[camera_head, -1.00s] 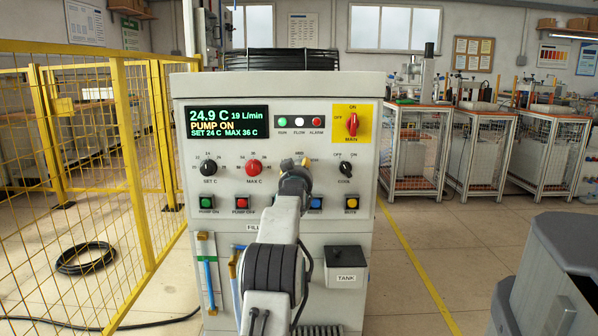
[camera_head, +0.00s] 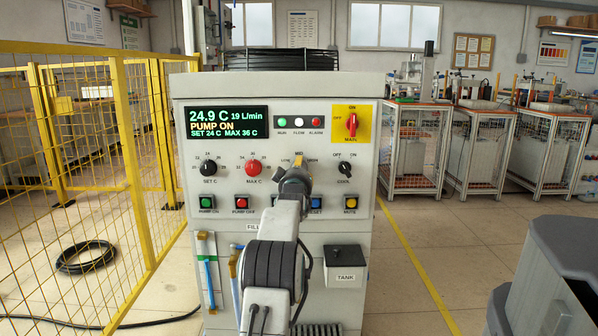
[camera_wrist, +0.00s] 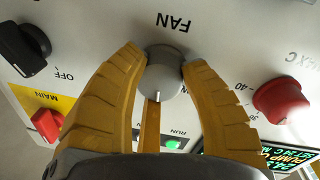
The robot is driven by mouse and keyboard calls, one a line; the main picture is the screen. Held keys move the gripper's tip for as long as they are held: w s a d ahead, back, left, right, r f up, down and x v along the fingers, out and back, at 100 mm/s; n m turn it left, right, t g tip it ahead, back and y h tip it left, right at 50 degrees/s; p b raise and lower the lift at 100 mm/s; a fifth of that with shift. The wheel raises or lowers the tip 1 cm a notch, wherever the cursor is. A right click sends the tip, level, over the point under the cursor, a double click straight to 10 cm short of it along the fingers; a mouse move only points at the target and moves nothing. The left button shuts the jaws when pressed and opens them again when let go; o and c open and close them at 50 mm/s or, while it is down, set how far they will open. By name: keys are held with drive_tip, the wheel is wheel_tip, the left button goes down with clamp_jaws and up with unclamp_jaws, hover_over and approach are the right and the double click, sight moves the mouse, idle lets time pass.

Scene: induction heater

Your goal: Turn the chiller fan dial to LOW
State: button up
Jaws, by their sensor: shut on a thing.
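The chiller fan dial (camera_wrist: 165,72) is a round grey knob with a white pointer line, below the upside-down FAN label in the wrist view. The line points down in that picture, toward the top of the panel. My gripper (camera_wrist: 168,66) is shut on the dial, with one yellow finger on each side. In the head view my gripper (camera_head: 297,173) hides the dial. The LOW, MID and HIGH marks (camera_head: 299,154) show just above it, MID at the top; the line seems to point toward MID.
The red MAX C knob (camera_head: 253,168) is left of the dial and the black COOL switch (camera_head: 345,168) right. The red main switch (camera_head: 352,125) is above right. Push buttons (camera_head: 315,202) line the panel below. A yellow fence (camera_head: 135,165) stands at left.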

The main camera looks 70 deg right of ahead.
drive_tip(key=shift+n, duration=0.6)
drive_tip(key=shift+w, duration=0.1)
drive_tip(key=o, duration=1.2)
drive_tip(key=shift+v, duration=5.95)
